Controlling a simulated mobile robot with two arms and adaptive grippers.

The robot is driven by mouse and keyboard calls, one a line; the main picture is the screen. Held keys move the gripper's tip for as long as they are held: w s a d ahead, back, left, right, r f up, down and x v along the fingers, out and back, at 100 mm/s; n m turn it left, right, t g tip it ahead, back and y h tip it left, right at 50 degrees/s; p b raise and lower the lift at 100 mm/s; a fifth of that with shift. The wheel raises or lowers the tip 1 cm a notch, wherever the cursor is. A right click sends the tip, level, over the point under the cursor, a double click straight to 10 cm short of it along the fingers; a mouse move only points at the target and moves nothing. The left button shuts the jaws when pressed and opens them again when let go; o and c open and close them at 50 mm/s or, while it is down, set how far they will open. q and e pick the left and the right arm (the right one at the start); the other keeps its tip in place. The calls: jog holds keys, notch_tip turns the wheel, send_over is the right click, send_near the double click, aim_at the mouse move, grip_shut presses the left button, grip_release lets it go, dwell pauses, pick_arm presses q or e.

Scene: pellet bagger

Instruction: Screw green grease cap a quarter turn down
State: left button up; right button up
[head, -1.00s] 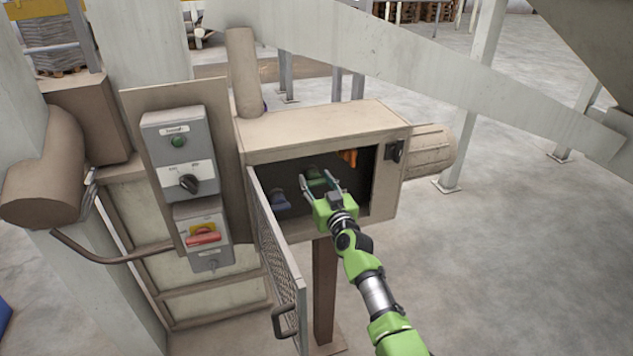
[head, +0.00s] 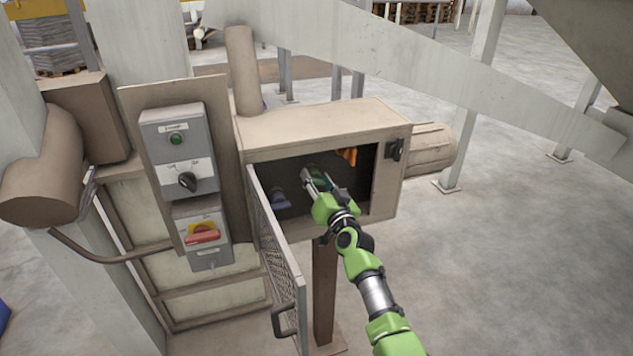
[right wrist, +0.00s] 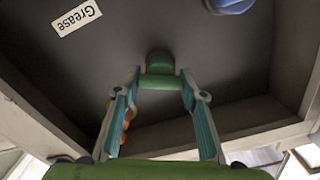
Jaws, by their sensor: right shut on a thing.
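The green grease cap (right wrist: 158,78) sits inside the open box, at the back wall in the right wrist view. My right gripper (right wrist: 161,90) has one finger on each side of it and is shut on the cap. In the head view my right gripper (head: 318,181) reaches through the box's front opening, and its fingers mostly hide the cap. A white "Grease" label (right wrist: 77,18) shows on the dark wall near the cap in the right wrist view. My left gripper is not in view.
The beige box (head: 325,122) has its mesh door (head: 278,255) swung open at the left. A blue part (head: 280,199) and an orange part (head: 348,156) are inside, left and right of my gripper. A control panel (head: 178,150) stands left.

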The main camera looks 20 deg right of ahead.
jog(key=m, duration=0.6)
jog(key=shift+d+f+b, duration=0.1)
jog(key=shift+d+b, duration=0.05)
jog(key=shift+b, duration=0.25)
jog(key=m, duration=0.6)
jog(key=shift+f+m, duration=0.1)
jog(key=shift+m, duration=0.2)
jog(key=o, duration=1.1)
jog(key=shift+o, duration=0.2)
